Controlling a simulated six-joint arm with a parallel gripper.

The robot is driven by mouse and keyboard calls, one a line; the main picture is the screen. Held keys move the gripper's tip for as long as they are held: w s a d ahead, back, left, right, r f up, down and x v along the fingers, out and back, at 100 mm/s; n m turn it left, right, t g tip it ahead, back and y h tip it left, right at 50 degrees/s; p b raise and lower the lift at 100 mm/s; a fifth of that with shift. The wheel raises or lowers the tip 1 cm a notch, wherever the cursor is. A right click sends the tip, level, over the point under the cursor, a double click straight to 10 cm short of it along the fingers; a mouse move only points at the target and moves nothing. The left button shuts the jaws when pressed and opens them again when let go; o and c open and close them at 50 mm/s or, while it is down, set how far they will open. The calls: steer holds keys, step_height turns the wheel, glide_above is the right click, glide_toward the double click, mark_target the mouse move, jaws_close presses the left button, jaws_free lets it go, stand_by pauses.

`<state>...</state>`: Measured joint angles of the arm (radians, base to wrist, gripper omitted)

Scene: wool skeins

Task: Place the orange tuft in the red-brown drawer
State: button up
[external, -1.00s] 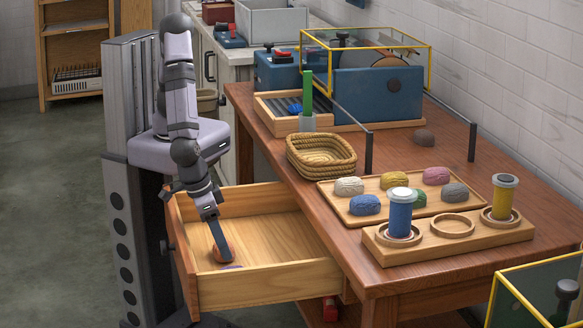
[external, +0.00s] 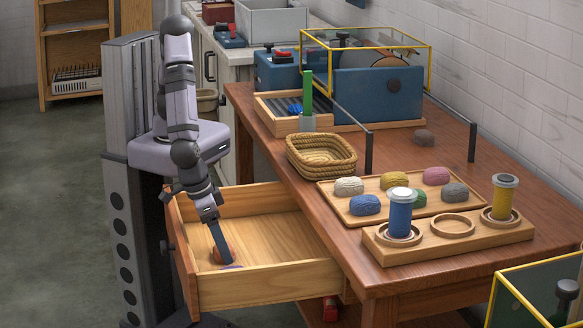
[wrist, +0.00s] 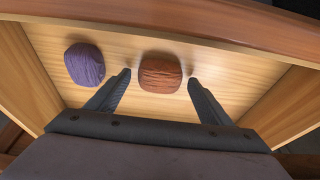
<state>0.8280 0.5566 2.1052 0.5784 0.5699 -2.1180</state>
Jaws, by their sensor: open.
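The orange tuft (wrist: 160,73) lies on the floor of the open drawer (external: 270,284), which has a red-brown front edge in the wrist view (wrist: 200,32). My gripper (wrist: 159,78) is open and reaches down into the drawer, with one finger on each side of the orange tuft. Gaps show between the tuft and both fingers. In the external view, my gripper (external: 226,258) partly hides the orange tuft (external: 232,250). A purple tuft (wrist: 85,64) lies to the left of the orange one in the wrist view, outside the fingers.
The drawer's right part is bare. On the table above, a rope basket (external: 321,156) stands empty near the edge. A wooden tray (external: 340,206) holds several coloured skeins, and a board (external: 465,247) holds a blue and a yellow spool.

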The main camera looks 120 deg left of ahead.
steer(key=shift+r+p, duration=0.4)
steer(key=shift+p, duration=0.05)
steer(key=v, duration=1.1)
steer(key=shift+r, duration=0.35)
steer(key=shift+s+d, duration=0.1)
steer(key=s+a+m+g+h, duration=0.1)
steer(key=a+m, duration=0.3)
steer(key=a, duration=0.7)
steer(key=s+a+m+g+h, duration=0.1)
steer(key=s+a+m, duration=0.3)
steer(key=a, duration=0.8)
steer(key=shift+a+f+m, duration=0.3)
steer(key=shift+f+m, duration=0.05)
steer(key=shift+m, duration=0.15)
step_height(320, 180, up, 17)
steer(key=p, duration=1.6)
steer(key=shift+f+p, duration=0.15)
steer(key=shift+p, duration=0.25)
